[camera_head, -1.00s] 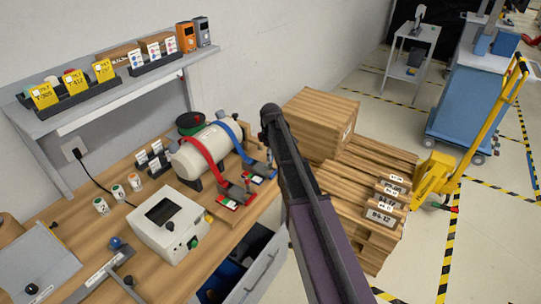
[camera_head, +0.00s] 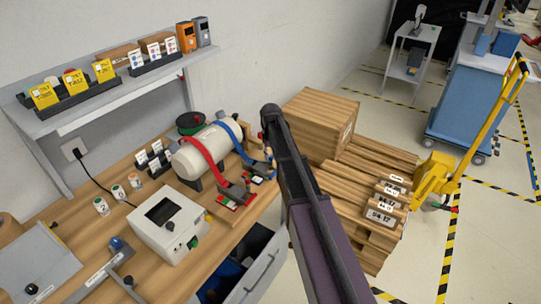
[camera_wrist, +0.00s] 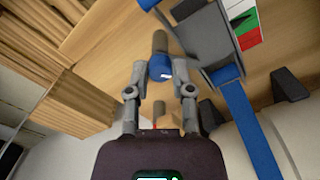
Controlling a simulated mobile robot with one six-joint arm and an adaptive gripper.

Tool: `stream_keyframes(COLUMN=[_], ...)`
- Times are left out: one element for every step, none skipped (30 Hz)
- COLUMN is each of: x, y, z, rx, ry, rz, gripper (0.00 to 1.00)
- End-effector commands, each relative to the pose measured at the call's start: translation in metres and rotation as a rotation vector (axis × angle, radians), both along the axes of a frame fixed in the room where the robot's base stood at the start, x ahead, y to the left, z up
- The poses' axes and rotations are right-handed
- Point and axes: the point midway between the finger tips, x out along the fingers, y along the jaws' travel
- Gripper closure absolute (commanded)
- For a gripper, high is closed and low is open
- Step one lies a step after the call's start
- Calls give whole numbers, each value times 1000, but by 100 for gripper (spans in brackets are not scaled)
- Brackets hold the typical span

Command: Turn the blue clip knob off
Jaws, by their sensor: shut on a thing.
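The blue clip (camera_head: 258,170) sits at the end of the blue strap (camera_head: 228,130), which passes over the cream tank (camera_head: 210,150) on the bench. In the wrist view the blue knob (camera_wrist: 160,67) lies between the fingertips of my gripper (camera_wrist: 160,74), which is shut on it. The clip's grey body (camera_wrist: 206,38) is just to the right, with a green, white and red indicator (camera_wrist: 246,22) beside it. In the head view my dark arm hides most of my gripper, so the grip shows only in the wrist view.
The red clip (camera_head: 236,192) and red strap (camera_head: 203,152) stand left of the blue ones. A white device (camera_head: 168,222) is on the bench. A wooden crate (camera_head: 322,120) and stacked planks (camera_head: 360,195) lie right of the bench. An open drawer (camera_head: 262,265) juts out below.

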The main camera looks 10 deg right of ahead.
Motion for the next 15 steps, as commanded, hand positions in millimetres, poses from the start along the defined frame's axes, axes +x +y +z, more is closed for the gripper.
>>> stream_keyframes(x=[-1, -1, -1, -1, -1, -1, -1, -2, -2, -2, -2, -2, -2, -2, -2], y=[0, 0, 0, 0, 0, 0, 0, 0, 0, 0, 0, 0, 0, 0, 0], z=[0, 0, 0, 0, 0, 0, 0, 0, 0, -1, -1, -1, -1, -1, -1], rx=[1, 1, 1, 1, 1, 1, 1, 1, 1, 1, 1, 0, 0, 0, 0], ry=[2, 2, 2, 2, 2, 2, 2, 2, 2, 2, 2, 2, 2, 2, 2], rz=[-45, -74, -111, -140, -168, -205, -233, -260, -295, -321, -345, -376, -397, -418, -444], gripper=[100, 100, 100, 100, 100, 100, 100, 100, 100, 100, 100, 100, 100, 100, 100])
